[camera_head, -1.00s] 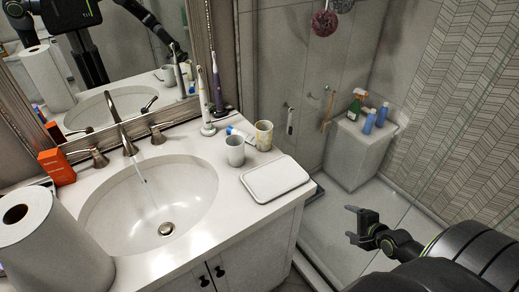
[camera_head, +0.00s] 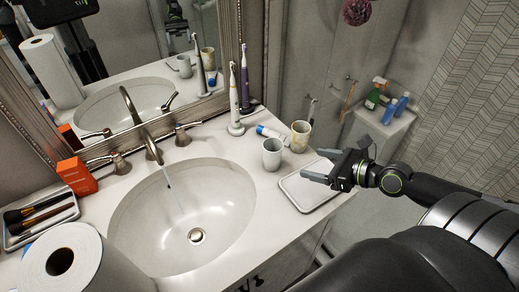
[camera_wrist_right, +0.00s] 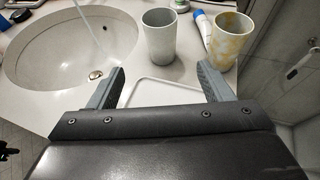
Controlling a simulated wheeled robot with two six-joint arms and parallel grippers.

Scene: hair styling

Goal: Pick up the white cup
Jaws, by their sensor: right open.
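The white cup (camera_head: 272,154) stands upright on the counter, right of the sink basin. It also shows in the right wrist view (camera_wrist_right: 159,38), ahead of the fingers and roughly between their lines. A yellow-patterned cup (camera_head: 300,136) stands behind it to the right, and in the right wrist view (camera_wrist_right: 228,42) it is at the upper right. My right gripper (camera_head: 327,167) is open and empty above the white tray, to the right of the white cup and apart from it. Its fingers also show in the right wrist view (camera_wrist_right: 160,88). My left gripper is not in view.
The white tray (camera_head: 298,197) lies at the counter's right edge. A blue-and-white tube (camera_head: 270,133) lies behind the cups, with two electric toothbrushes (camera_head: 235,105) by the mirror. The sink basin (camera_head: 215,232) has running water. A paper roll (camera_head: 75,265) stands at front left.

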